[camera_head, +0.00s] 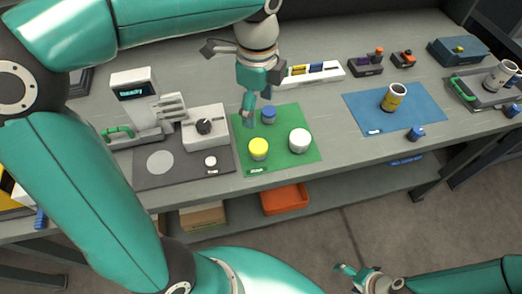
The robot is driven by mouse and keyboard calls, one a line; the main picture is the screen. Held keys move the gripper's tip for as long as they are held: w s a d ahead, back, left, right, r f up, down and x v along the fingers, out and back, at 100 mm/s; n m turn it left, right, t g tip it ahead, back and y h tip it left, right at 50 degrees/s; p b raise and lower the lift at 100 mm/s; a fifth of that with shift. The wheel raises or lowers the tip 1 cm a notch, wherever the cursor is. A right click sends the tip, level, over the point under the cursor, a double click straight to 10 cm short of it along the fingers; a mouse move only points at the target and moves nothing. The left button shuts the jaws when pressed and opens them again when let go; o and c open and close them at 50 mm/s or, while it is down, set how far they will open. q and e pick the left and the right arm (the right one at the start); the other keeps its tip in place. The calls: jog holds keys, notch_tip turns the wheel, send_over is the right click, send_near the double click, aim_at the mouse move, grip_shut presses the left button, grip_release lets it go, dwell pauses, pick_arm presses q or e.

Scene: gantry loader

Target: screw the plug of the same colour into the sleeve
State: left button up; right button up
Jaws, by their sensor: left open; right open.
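The sleeve (394,97), a light cylinder with a yellow band, stands upright on the blue mat (363,108). Three round plugs stand on the green mat (282,160): a yellow plug (258,149) at the front left, a white plug (299,140) at the right and a blue plug (268,114) at the back. My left gripper (256,106) is open, pointing down at the back left of the green mat, close to the blue plug; I see no plug between its fingers. My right gripper (350,275) is open and empty, low at the bottom, in front of the bench.
A grey device with a screen (134,86) and a box with a black knob (205,128) stand left of the green mat. A tray (478,100) with another cylinder (499,75) is at the far right. A small blue piece (416,133) lies at the blue mat's front edge.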

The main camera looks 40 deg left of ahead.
aim_at(259, 146)
pick_arm(q)
notch_tip(259, 146, down, 12)
jog(key=shift+r+b, duration=0.15)
jog(key=shift+b, duration=0.2)
jog(key=shift+f, duration=2.65)
jog(key=c, duration=1.3)
jog(key=shift+r, duration=0.15)
notch_tip(259, 146, up, 20)
jog(key=shift+f+p, duration=0.1)
jog(key=shift+p, duration=0.6)
